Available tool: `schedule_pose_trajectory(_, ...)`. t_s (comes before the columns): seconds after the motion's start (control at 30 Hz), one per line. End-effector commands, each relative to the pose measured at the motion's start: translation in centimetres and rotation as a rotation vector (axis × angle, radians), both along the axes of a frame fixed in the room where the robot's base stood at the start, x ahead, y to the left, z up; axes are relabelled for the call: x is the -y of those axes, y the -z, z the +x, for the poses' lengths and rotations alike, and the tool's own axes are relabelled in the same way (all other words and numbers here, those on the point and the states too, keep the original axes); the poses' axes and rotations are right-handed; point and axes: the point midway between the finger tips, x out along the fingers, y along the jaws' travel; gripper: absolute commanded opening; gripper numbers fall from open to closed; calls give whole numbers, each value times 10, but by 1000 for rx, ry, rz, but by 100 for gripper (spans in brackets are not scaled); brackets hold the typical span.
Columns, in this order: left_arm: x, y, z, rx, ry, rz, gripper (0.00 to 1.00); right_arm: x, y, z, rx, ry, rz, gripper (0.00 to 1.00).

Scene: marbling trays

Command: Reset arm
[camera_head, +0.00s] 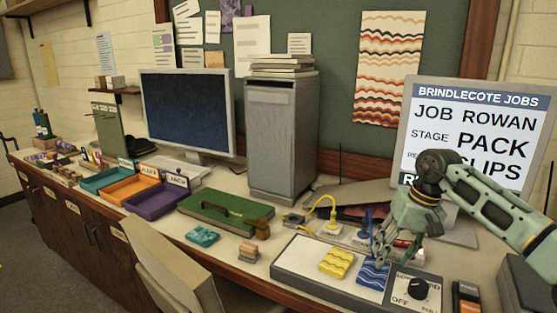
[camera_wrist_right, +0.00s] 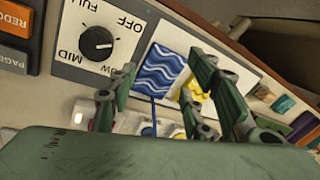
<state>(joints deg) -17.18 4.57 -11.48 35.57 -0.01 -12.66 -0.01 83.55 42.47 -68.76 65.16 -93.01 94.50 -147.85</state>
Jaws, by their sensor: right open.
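My right gripper (camera_head: 394,250) is open above the right part of the light panel on the bench, close to a blue wavy-patterned piece (camera_head: 373,272). In the right wrist view the spread fingers (camera_wrist_right: 175,85) have the blue wavy piece (camera_wrist_right: 160,70) beyond them, and nothing shows held between them. A yellow wavy-patterned piece (camera_head: 338,263) lies left of the blue one. In the wrist view one finger partly covers the yellow piece (camera_wrist_right: 193,92). My right arm comes in from the right. My left gripper is not in view.
A dial (camera_head: 417,289) sits at the panel's right end. A job screen (camera_head: 477,130) reading "JOB ROWAN" and "PACK" stands behind my right arm. A grey cabinet (camera_head: 278,140), a monitor (camera_head: 188,110), a green board (camera_head: 225,215) and coloured trays (camera_head: 160,200) stand further left.

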Motion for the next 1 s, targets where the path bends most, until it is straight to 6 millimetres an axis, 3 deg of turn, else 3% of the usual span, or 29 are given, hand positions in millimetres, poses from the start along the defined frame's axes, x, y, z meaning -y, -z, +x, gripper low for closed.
schedule_pose_trajectory(0.03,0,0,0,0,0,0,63,-39,18,2,9,10,88,45)
schedule_pose_trajectory(0.2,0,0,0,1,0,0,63,-169,40,-2,-3,143,474,45)
schedule_pose_trajectory(0.33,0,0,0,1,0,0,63,-266,27,-21,-127,333,854,45)
schedule_pose_trajectory(0.43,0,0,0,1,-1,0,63,-321,-3,-37,-315,547,1181,45)
schedule_pose_trajectory(0.5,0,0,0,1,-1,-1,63,-340,-28,-42,-486,716,1394,45)
schedule_pose_trajectory(0.6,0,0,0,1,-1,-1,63,-340,-55,-42,-778,984,1672,45)
schedule_pose_trajectory(0.7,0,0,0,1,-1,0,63,-315,-66,-35,-1116,1274,1910,45)
schedule_pose_trajectory(0.8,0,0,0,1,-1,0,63,-274,-52,-29,-1488,1579,2107,45)
schedule_pose_trajectory(0.83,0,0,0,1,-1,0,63,-259,-43,-29,1581,-1645,-2123,45)
schedule_pose_trajectory(0.93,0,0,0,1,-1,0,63,-210,2,-37,1456,-1443,-1666,45)
schedule_pose_trajectory(1.0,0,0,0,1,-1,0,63,-179,42,-54,1338,-1289,-1383,45)
